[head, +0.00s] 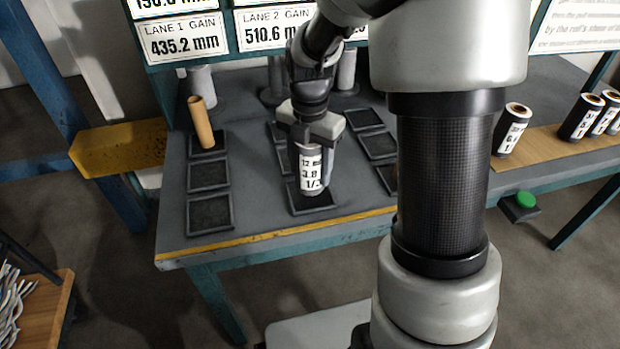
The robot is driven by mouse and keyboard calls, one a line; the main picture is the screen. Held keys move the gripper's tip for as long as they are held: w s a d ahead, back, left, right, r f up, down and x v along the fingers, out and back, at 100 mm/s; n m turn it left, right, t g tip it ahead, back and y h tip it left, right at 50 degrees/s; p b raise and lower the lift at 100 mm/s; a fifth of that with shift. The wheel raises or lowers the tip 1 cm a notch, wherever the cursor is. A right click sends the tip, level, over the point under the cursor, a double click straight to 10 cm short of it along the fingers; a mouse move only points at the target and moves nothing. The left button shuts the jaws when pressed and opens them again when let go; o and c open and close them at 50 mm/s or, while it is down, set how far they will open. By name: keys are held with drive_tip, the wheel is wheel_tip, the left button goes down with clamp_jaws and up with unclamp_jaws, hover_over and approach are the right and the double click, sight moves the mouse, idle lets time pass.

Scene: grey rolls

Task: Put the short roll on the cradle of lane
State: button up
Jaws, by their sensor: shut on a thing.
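My gripper (314,143) points down over the middle column of pads and is shut on a roll (311,168). The roll is upright, with a white label reading "12 mm", "3.8" and "1/3". Its lower end is at the front pad (328,205) of that column; I cannot tell whether it touches. This pad is a dark square in a raised frame, near the table's front edge. Similar framed pads stand in a left column (190,214) and a right column (378,146). The pads behind the roll are partly hidden by my gripper.
A brown tube (201,122) stands on the left column's back pad. Grey cylinders stand at the table's back. Dark labelled rolls (512,128) stand on a wooden board (545,142) at right. Signs above read Lane 1 (183,38) and Lane 2 (274,27). A green button (525,199) is at right.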

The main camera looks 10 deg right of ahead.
sight(310, 177)
drive_tip(key=shift+f, duration=1.4)
drive_tip(key=shift+f, duration=0.15)
drive_tip(key=o, duration=1.3)
drive_tip(key=shift+c, duration=0.2)
